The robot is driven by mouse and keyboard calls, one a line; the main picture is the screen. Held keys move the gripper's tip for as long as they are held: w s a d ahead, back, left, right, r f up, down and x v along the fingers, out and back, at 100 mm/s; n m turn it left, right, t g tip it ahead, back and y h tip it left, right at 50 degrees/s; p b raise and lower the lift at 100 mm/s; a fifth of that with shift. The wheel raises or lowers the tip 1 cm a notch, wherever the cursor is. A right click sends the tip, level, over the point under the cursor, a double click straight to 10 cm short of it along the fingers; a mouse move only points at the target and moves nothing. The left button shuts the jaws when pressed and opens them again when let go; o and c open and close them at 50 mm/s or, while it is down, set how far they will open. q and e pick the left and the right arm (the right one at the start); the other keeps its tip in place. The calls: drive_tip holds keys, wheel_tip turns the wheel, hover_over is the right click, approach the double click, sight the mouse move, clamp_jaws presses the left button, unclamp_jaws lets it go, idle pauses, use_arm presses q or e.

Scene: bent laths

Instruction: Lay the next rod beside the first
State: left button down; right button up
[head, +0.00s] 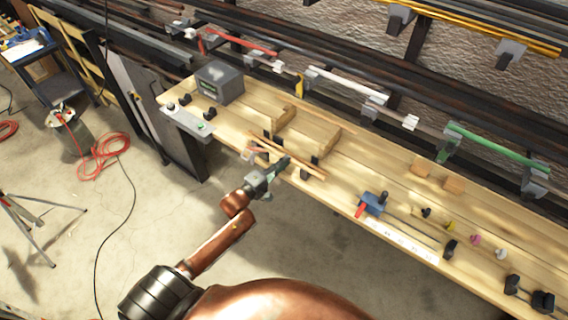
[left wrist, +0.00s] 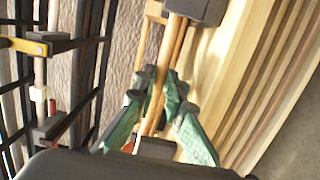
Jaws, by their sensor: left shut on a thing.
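My left gripper (head: 275,171) is at the front edge of the workbench, shut on a rod (left wrist: 155,108). In the left wrist view its green fingers (left wrist: 160,90) close around the rod. A second thin wooden rod runs close beside it in that view (left wrist: 178,48). In the head view the thin rods (head: 300,163) lie close together along the bench's front edge, near dark upright holders (head: 305,172). I cannot tell whether the held rod touches the other or rests in the holders. My right gripper is not in view.
The wooden bench (head: 345,180) carries angled wood blocks (head: 284,116), a grey box (head: 219,82) and a blue-and-red clamp (head: 372,202). Clamps with red, white and green bars (head: 495,147) hang along the wall behind. Bare bench lies between the wood blocks and the blue clamp.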

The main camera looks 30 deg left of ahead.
use_arm(q)
drive_tip(key=shift+f, duration=0.15)
drive_tip(key=shift+f, duration=0.45)
drive_tip(key=c, duration=2)
unclamp_jaws()
drive_tip(key=shift+c, duration=0.2)
drive_tip(key=shift+o, duration=0.3)
drive_tip(key=shift+f, duration=0.1)
drive_tip(key=shift+s+f, duration=0.1)
